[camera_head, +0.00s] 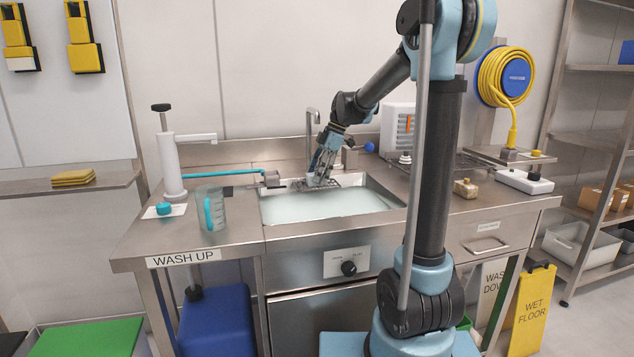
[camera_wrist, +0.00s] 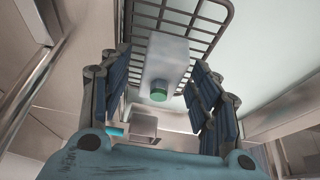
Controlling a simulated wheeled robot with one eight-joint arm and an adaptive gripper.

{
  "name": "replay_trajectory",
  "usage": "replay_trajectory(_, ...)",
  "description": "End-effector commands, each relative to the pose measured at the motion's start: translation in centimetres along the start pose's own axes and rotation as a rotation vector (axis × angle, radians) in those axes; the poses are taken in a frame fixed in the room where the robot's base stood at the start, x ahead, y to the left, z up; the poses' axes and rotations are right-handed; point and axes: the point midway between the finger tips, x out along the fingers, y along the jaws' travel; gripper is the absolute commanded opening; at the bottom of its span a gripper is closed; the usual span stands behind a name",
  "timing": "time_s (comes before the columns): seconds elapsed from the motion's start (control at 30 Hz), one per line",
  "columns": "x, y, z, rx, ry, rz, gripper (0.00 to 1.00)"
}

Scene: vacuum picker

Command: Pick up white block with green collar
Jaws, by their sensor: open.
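The white block (camera_wrist: 168,58) with its green collar (camera_wrist: 158,92) lies on a dark wire rack (camera_wrist: 212,12) in the wrist view. The collar is at the end toward my palm. My gripper (camera_wrist: 163,62) is open, with one blue-padded finger on each side of the block; I cannot tell whether either finger touches it. In the head view my gripper (camera_head: 320,178) reaches down at the back of the sink (camera_head: 320,207), over the rack. The block cannot be made out there behind the fingers.
A tap (camera_head: 312,125) stands behind the sink close to my gripper. A teal hose (camera_head: 225,173) runs to a fitting at the sink's left. A clear jug (camera_head: 213,212) and a white pump (camera_head: 172,165) stand on the left counter. A white box (camera_head: 397,122) stands behind right.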

Motion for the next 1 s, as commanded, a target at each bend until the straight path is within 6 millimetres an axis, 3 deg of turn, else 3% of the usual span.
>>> replay_trajectory(0.03,0.0,0.0,0.0,0.0,0.0,0.0,0.5)
replay_trajectory(0.2,0.0,0.0,0.1,0.001,0.0,0.0,0.11)
replay_trajectory(0.23,-0.1,0.0,0.1,0.001,0.0,0.0,0.07)
replay_trajectory(0.57,-0.2,0.0,0.1,0.002,0.0,0.001,0.03)
replay_trajectory(0.77,-1.6,0.0,-0.5,0.002,0.0,0.001,0.03)
replay_trajectory(1.0,-1.5,-4.2,-0.4,0.002,0.0,0.001,0.03)
